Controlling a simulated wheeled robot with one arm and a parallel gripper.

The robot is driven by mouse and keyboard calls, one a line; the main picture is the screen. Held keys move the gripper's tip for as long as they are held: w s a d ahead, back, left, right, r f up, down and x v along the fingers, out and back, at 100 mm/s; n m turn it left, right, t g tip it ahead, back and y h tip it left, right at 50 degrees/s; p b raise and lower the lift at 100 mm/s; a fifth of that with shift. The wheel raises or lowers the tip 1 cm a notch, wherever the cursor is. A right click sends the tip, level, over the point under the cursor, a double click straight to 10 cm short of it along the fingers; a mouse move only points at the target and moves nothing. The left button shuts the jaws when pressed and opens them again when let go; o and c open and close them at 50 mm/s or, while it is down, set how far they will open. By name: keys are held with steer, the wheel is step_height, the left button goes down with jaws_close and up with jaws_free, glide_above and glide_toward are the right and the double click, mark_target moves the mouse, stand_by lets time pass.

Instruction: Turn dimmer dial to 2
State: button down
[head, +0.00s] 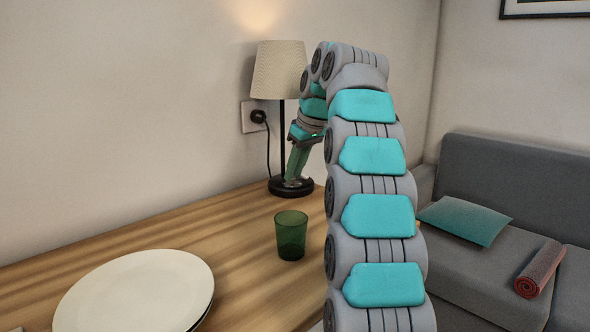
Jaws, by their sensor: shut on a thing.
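A table lamp with a cream shade (279,70) and a black pole stands at the back of the wooden table. Its round dark base (278,189) rests on the table top. My gripper (293,181) reaches down in front of the pole, with its fingertips at the top of the base. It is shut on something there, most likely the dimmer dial. The dial itself is hidden by the fingers, and its markings and setting cannot be read.
A green glass (291,235) stands in front of the lamp. White plates (135,294) lie at the front left. A wall socket (252,116) holds the lamp's plug and cord. A grey sofa (520,185) is at the right. The table between plates and wall is clear.

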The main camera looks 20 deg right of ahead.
steer(key=m, duration=0.2)
steer(key=m+h+p, duration=0.1)
steer(key=shift+s+a+r+m, duration=0.1)
steer(key=shift+a+m, duration=0.1)
steer(key=shift+m, duration=0.2)
steer(key=m+h+p, duration=0.1)
steer(key=m, duration=0.1)
steer(key=shift+a+m, duration=0.1)
steer(key=shift+m, duration=0.3)
steer(key=m+h, duration=0.1)
steer(key=m, duration=0.1)
steer(key=m+h+p, duration=0.1)
steer(key=m, duration=0.1)
steer(key=shift+w+a, duration=0.15)
steer(key=shift+w, duration=0.05)
steer(key=shift+w+a+m+g+h+p, duration=0.1)
steer(key=shift+m+g+h+p, duration=0.2)
steer(key=shift+m, duration=0.7)
steer(key=shift+a+m+g+h+p, duration=0.1)
steer(key=shift+m+g+h+p, duration=0.15)
steer(key=shift+m, duration=0.75)
steer(key=c, duration=0.8)
jaws_free()
steer(key=shift+o, duration=0.2)
